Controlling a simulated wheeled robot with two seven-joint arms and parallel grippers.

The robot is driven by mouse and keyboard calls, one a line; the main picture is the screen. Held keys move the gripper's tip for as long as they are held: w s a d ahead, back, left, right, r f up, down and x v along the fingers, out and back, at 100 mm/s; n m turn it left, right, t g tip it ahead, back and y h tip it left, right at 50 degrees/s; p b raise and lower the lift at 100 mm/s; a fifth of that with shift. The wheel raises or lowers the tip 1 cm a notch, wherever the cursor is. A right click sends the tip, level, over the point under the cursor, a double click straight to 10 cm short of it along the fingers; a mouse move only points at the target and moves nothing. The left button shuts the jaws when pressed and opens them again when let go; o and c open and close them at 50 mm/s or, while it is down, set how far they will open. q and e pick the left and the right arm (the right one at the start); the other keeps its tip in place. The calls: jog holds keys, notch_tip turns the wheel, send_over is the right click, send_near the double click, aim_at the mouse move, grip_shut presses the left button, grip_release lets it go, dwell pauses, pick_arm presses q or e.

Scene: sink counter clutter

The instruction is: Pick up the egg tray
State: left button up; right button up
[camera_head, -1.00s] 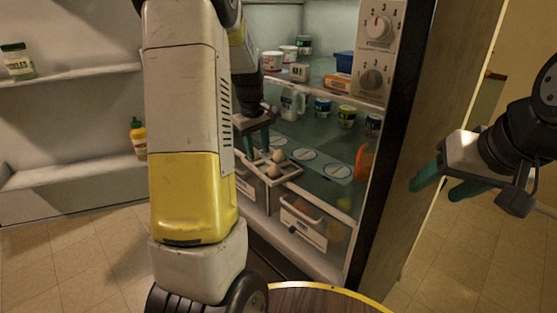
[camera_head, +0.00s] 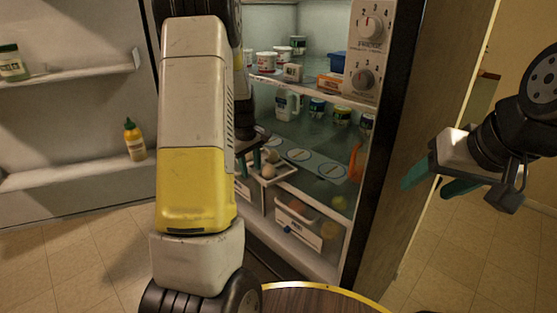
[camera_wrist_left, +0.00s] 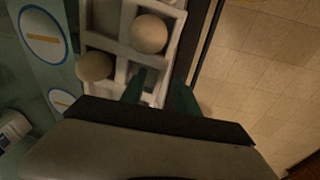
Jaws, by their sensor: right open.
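The egg tray (camera_head: 284,175) is a pale divided tray at the front of the fridge's lower glass shelf. In the left wrist view the tray (camera_wrist_left: 172,50) holds two eggs, one (camera_wrist_left: 149,34) near the outer wall and one (camera_wrist_left: 95,66) further left. My left gripper (camera_wrist_left: 160,94) is open, with one green finger inside a compartment and the other outside the outer wall. In the head view my left gripper (camera_head: 257,160) is at the tray, partly hidden by my arm. My right gripper (camera_head: 430,180) is open and empty, right of the fridge.
A clear drawer (camera_head: 298,222) sits below the tray. Round blue-rimmed mats (camera_head: 298,156) lie on the shelf behind it, with jars and a jug (camera_head: 288,104) further back. The open fridge door (camera_head: 70,130) is at left. A round wooden table (camera_head: 310,300) is in front.

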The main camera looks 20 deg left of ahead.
pick_arm(q)
grip_shut()
jog(key=shift+r, duration=0.15)
